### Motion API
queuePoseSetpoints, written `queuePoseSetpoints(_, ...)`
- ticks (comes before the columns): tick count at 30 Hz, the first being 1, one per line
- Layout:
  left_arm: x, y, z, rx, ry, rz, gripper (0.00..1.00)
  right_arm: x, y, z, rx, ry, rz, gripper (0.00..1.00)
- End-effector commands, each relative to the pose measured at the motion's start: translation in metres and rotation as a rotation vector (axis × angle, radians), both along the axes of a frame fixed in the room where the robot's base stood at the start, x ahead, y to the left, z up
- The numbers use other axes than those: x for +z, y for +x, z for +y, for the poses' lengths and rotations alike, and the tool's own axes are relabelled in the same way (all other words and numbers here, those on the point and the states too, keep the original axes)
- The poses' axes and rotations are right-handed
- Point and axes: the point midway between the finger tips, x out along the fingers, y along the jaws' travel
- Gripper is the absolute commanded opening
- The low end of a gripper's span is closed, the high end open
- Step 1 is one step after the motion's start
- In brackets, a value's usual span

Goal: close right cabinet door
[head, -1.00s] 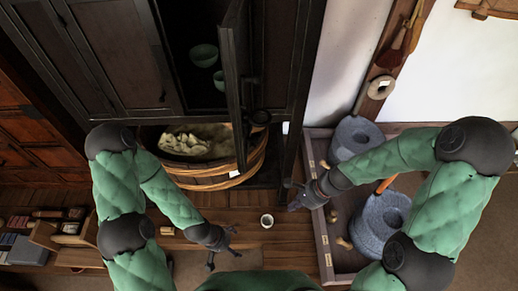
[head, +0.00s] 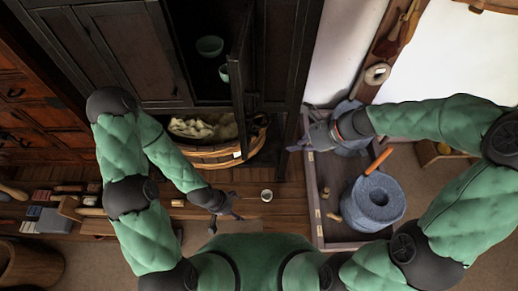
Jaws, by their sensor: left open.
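The dark wooden cabinet (head: 125,55) stands at the upper left. Its right door (head: 241,75) stands open, seen nearly edge-on and pointing out towards me. Two green bowls, an upper one (head: 209,46) and a lower one (head: 223,74) partly hidden by the door, show in the opening. My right gripper (head: 303,128) is just right of the cabinet's front corner, apart from the door; its dark fingers are hard to make out. My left gripper (head: 225,220) is open and empty, low in front of the cabinet and left of a small cup (head: 266,195).
A basket with pale cloth (head: 203,127) sits below the cabinet opening. Small goods (head: 60,200) lie at left. A white wall (head: 455,50) is at upper right.

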Motion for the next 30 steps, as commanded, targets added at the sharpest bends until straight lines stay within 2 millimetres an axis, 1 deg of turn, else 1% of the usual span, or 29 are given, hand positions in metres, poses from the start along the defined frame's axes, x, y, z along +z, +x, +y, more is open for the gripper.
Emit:
queuePoseSetpoints(5,-0.003,0.000,0.000,0.000,0.000,0.000,0.86,-0.017,0.001,0.015,0.003,0.001,0.004,0.00)
queuePoseSetpoints(18,-0.013,0.000,0.000,0.000,0.000,0.000,0.86,-0.075,0.007,0.072,0.005,-0.003,0.004,0.00)
queuePoseSetpoints(20,-0.011,0.000,0.000,0.000,0.000,0.001,0.86,-0.070,0.009,0.082,0.006,-0.002,0.000,0.00)
queuePoseSetpoints(24,-0.009,0.000,0.000,0.000,0.000,0.000,0.86,-0.070,0.012,0.098,0.004,-0.002,0.000,0.00)
queuePoseSetpoints(30,-0.009,0.000,0.000,0.000,0.000,0.000,0.86,-0.070,0.013,0.107,0.002,-0.002,0.000,0.00)
